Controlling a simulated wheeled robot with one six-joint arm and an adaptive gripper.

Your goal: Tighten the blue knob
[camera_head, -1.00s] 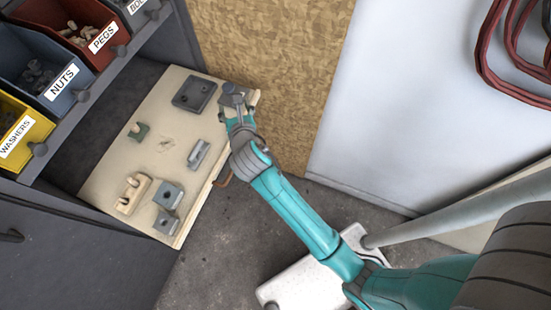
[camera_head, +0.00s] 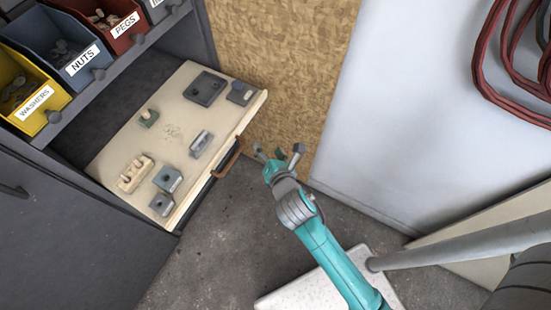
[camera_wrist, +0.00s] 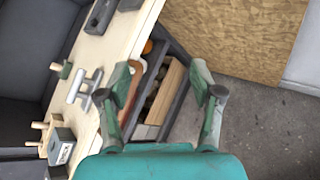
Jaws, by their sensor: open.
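My gripper (camera_head: 278,154) is open and empty, to the right of the pulled-out pale worktop (camera_head: 150,130) and clear of it. Its two fingers are spread in the wrist view (camera_wrist: 162,85). A dark block with a small blue-grey top (camera_head: 241,91) sits at the worktop's far right corner; this may be the blue knob, but it is too small to be sure. A grey block with a bluish face (camera_head: 168,178) stands near the front edge.
A dark plate (camera_head: 205,88), a grey bar fixture (camera_head: 201,144) and a tan pegged block (camera_head: 134,174) are on the worktop. A brown handle (camera_head: 228,158) sticks out at its front. Labelled bins (camera_head: 75,55) stand above left. Open floor (camera_head: 225,225) lies in front.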

